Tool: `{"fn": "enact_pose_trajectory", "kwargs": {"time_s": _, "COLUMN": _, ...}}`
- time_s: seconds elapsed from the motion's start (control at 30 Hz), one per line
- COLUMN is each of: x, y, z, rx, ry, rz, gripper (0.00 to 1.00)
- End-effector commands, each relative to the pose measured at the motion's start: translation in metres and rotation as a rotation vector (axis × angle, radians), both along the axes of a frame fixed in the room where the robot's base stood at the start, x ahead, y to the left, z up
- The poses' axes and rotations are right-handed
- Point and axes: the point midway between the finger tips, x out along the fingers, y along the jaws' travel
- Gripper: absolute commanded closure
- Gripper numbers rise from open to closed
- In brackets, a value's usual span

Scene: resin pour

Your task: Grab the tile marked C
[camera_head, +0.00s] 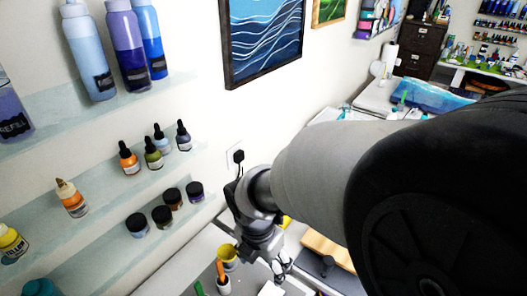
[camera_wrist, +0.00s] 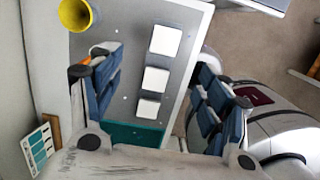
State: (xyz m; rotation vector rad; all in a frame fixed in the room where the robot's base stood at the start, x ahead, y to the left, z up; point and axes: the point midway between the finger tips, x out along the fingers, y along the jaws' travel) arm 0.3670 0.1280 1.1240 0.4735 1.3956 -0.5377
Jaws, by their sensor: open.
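Three white square tiles lie in a row on a grey work surface (camera_wrist: 126,107) in the wrist view: a far tile (camera_wrist: 165,40), a middle tile (camera_wrist: 155,79) and a near tile (camera_wrist: 148,108). No letter can be read on any of them, so I cannot tell which is C. My gripper (camera_wrist: 158,75) is open and empty, its fingers spread to either side of the row, above the surface. In the head view my gripper (camera_head: 280,268) hangs over the bench beside a white patch (camera_head: 270,289), partly cut off by the frame's bottom edge.
A yellow cup (camera_wrist: 74,14) stands left of the tiles; it also shows in the head view (camera_head: 228,254). A white cup (camera_head: 224,287) holding an orange item is close by. A teal strip (camera_wrist: 135,134) lies below the tiles. Wall shelves (camera_head: 105,260) carry bottles and jars.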

Motion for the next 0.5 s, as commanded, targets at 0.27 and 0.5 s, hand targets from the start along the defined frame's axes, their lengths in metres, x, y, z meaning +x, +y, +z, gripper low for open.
{"fn": "enact_pose_trajectory", "kwargs": {"time_s": 0.27, "x": 0.004, "y": -0.006, "z": -0.064, "rx": -0.002, "ry": 0.004, "rz": -0.004, "gripper": 0.30}}
{"fn": "enact_pose_trajectory", "kwargs": {"time_s": 0.5, "x": 0.008, "y": -0.009, "z": -0.105, "rx": 0.000, "ry": 0.002, "rz": -0.005, "gripper": 0.30}}
